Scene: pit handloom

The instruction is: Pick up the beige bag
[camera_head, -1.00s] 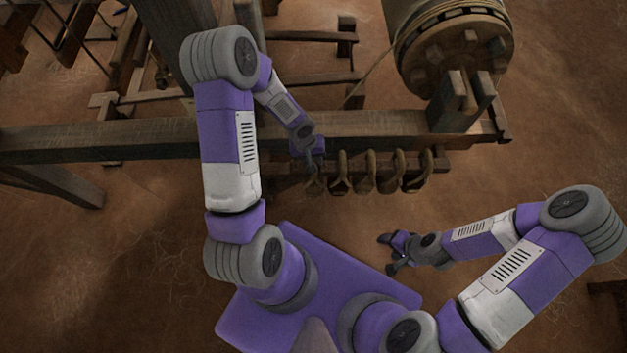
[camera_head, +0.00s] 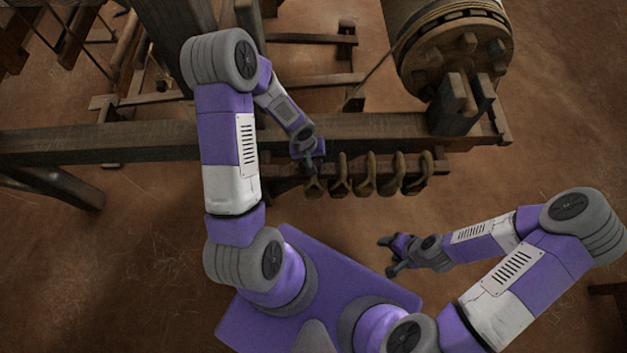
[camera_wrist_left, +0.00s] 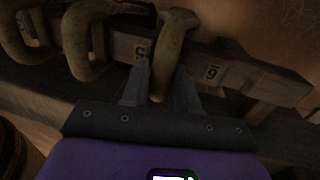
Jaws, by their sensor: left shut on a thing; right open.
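No thing in view is plainly a beige bag. Several thick tan-brown loops hang in a row along a wooden rail (camera_head: 436,166). My left gripper (camera_head: 309,168) is at the leftmost loop (camera_head: 316,188). In the left wrist view my left gripper (camera_wrist_left: 160,88) is shut on one tan loop (camera_wrist_left: 174,50), with a finger on each side of it. My right gripper (camera_head: 388,256) is open and empty over the floor.
A long loom beam (camera_head: 120,140) runs just behind the rail. A large drum (camera_head: 455,55) wound with cord stands at the back right. Loom timbers fill the back left.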

